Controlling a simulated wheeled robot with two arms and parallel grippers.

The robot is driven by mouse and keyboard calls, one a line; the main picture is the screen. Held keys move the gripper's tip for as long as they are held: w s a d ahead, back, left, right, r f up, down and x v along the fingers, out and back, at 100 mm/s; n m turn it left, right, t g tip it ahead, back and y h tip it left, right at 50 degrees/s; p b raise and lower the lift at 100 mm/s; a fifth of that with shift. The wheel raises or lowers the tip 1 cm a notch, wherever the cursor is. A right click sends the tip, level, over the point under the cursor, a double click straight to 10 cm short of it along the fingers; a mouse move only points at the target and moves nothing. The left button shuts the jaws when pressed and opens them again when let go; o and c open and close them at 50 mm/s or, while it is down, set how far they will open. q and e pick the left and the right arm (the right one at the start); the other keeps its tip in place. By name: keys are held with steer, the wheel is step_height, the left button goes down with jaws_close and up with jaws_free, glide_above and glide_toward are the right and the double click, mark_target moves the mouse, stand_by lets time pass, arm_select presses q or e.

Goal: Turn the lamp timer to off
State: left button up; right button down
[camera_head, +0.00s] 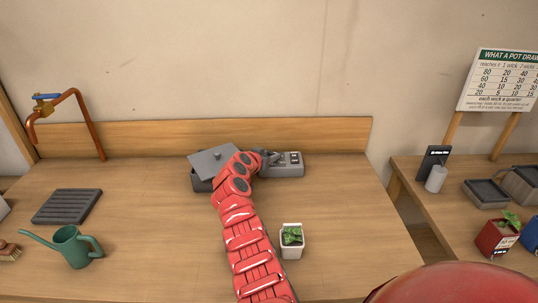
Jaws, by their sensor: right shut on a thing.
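A grey box-like device (284,171), which looks like the lamp timer, lies at the back middle of the wooden bench. Small light and dark parts show on its top right. My right gripper (265,158) is at the left end of this device and is shut on a part of it. The part between the fingers is mostly hidden by the gripper, so I cannot tell its setting. My red right arm reaches up from the lower middle. My left gripper is not in view.
A dark box (200,182) with a tilted grey lid (212,161) stands just left of my gripper. A small potted plant (292,240) stands right of my arm. A green watering can (75,247) and dark ribbed tray (67,207) are at left.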

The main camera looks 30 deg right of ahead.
steer(key=n+t+y+p, duration=0.1)
steer(key=p, duration=0.2)
steer(key=d+n+t+y+p, duration=0.1)
steer(key=n+t+y+p, duration=0.1)
steer(key=p, duration=0.2)
steer(key=s+r+n+t+y+p, duration=0.1)
steer(key=n+p, duration=0.1)
steer(key=p, duration=0.2)
steer(key=shift+s+d, duration=0.1)
steer(key=shift+d, duration=0.05)
steer(key=shift+d+f+n+t+y, duration=0.15)
steer(key=shift+f+n+t+y, duration=0.15)
steer(key=shift+n+t+y, duration=0.3)
steer(key=f+n+t+y+b, duration=0.1)
steer(key=n+y+b, duration=0.1)
steer(key=b, duration=0.3)
steer(key=shift+d+f, duration=0.15)
steer(key=n+y+b, duration=0.1)
steer(key=b, duration=0.4)
steer(key=n+y+b, duration=0.2)
steer(key=b, duration=0.3)
steer(key=shift+d+r+t, duration=0.15)
steer(key=shift+r+t, duration=0.05)
steer(key=shift+t, duration=0.1)
steer(key=shift+r+n+y+b, duration=0.3)
steer(key=shift+y+b, duration=0.3)
steer(key=shift+b, duration=0.35)
steer(key=shift+c, duration=1.9)
jaws_free()
steer(key=shift+s, duration=0.1)
